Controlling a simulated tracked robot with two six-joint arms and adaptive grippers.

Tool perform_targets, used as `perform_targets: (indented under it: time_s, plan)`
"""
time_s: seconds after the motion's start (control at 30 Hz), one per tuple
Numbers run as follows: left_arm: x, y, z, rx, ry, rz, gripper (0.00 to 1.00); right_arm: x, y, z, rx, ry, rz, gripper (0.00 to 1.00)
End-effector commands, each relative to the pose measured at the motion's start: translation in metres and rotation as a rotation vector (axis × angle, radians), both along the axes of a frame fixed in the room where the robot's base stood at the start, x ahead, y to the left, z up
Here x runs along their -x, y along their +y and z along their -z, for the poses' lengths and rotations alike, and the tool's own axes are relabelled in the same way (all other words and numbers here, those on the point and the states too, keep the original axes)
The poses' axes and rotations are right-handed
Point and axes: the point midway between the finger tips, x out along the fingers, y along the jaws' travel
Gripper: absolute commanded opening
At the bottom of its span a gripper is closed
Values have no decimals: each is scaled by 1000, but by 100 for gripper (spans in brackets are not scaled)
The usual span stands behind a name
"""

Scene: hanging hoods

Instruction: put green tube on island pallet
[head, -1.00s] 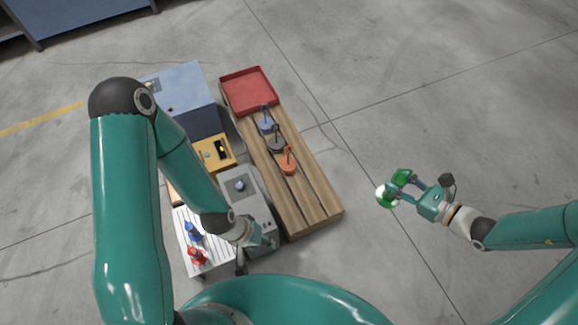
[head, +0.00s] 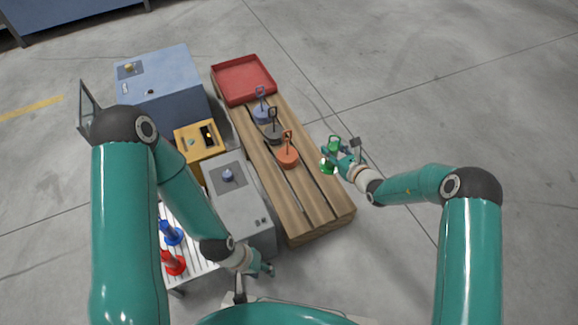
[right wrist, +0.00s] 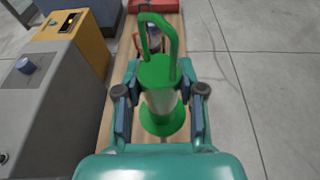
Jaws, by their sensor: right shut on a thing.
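The green tube (right wrist: 161,73) has green ends, a clear middle and a loop handle on top. My right gripper (head: 335,158) is shut on it, with a finger on each side of its middle in the right wrist view (right wrist: 160,104). The wooden pallet (head: 318,205) stands in the middle of the head view. The tube is near its right edge in the head view; in the right wrist view the pallet shows behind the tube. I cannot tell their height gap. My left gripper (head: 255,275) is low near the grey cabinet, its jaws unclear.
The pallet bears a red tray (head: 243,99) and blue (head: 262,115), dark (head: 273,134) and orange (head: 288,157) handled pieces. Grey (head: 252,212), yellow (head: 190,150) and blue (head: 160,100) cabinets stand left of it. The pallet's near end is bare. Open floor lies right.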

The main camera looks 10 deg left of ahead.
Motion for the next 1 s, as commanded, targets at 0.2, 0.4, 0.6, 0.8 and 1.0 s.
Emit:
perform_targets:
  time_s: [0.2, 0.4, 0.6, 0.8, 1.0]
  plan:
    - [0, 0, 16, 0, 0, 0, 40, -1, 3, 38, -1, 2, 5, 0]
    - [0, 0, 37, 0, 0, 0, 40, -1, 3, 93, -2, 2, 4, 0]
    - [0, 0, 56, 0, 0, 0, 40, -1, 3, 140, -3, 0, 3, 0]
    - [0, 0, 63, 0, 0, 0, 40, -2, 3, 158, -3, -1, 4, 0]
    - [0, 0, 71, 0, 0, 0, 40, -1, 4, 176, -3, 1, 2, 0]
